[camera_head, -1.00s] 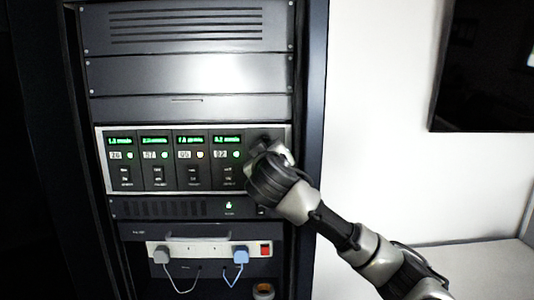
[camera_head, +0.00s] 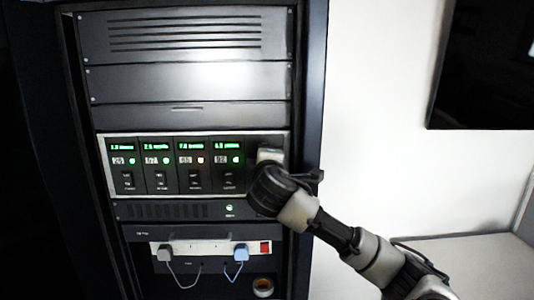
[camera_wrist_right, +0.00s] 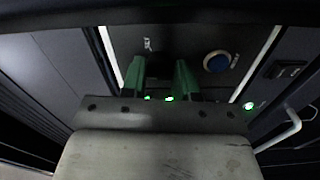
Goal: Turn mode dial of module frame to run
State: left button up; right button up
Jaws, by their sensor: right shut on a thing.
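The module frame (camera_head: 284,141) is a pale-edged panel across the middle of the rack, with several dark modules showing green displays. My right gripper (camera_head: 268,152) is at the panel's right end, turned upright against it. In the right wrist view, the gripper's two green fingers (camera_wrist_right: 160,82) point at the panel and are shut on the mode dial. The dial itself is hidden by the fingers and hand, so its pointer and setting cannot be read. My left gripper is not in view.
A blue round button (camera_wrist_right: 217,62) sits beside the fingers. Below the frame are a dark vented unit (camera_head: 170,211) and a pale strip (camera_head: 203,248) with grey and blue plugs and a red switch (camera_head: 265,247).

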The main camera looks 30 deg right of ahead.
jog(key=shift+n+p, duration=0.3)
jog(key=shift+n, duration=0.3)
jog(key=o, duration=0.9)
jog(key=b+v, duration=0.4)
jog(key=v, duration=0.6)
jog(key=shift+s+a+f+b, duration=0.1)
jog(key=shift+s+a+b, duration=0.2)
